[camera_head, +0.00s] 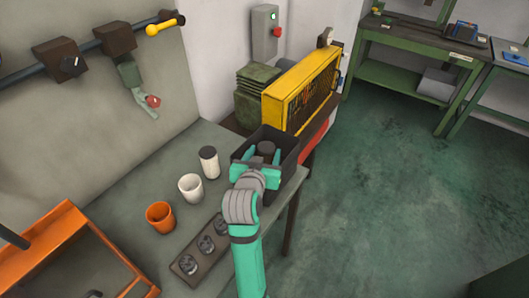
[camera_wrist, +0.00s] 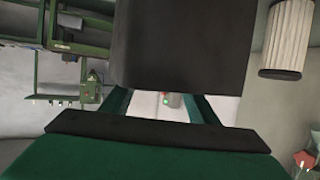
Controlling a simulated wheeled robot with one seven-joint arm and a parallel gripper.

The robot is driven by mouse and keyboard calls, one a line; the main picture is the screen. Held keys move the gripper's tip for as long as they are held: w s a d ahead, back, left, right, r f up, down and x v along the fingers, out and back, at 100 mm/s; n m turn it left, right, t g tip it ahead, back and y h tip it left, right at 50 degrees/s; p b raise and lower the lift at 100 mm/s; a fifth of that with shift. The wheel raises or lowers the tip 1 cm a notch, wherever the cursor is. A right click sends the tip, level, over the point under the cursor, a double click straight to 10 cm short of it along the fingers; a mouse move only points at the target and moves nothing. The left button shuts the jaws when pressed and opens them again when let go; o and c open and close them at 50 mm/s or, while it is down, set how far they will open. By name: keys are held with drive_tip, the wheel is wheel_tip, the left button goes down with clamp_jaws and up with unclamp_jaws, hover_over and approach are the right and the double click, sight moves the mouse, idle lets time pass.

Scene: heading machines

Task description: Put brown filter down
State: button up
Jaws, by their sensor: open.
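A dark brown cylinder, which looks like the brown filter (camera_head: 266,148), stands in the black bin (camera_head: 289,170) at the edge of the grey table. My gripper (camera_head: 264,155) is over the bin with its teal fingers apart, one on each side of the filter. The jaws are open; whether a finger touches the filter is hard to tell. The filter's lower part is hidden.
A pale pleated filter with a dark top (camera_head: 209,162), a white cup (camera_head: 191,188) and an orange cup (camera_head: 160,217) stand left of the bin. A dark tray (camera_head: 184,264) with round parts lies nearer. A yellow rack (camera_head: 278,112) stands behind the bin. The floor to the right is clear.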

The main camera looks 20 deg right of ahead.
drive_tip(key=v, duration=1.1)
drive_tip(key=shift+d, duration=0.1)
drive_tip(key=shift+w, duration=0.15)
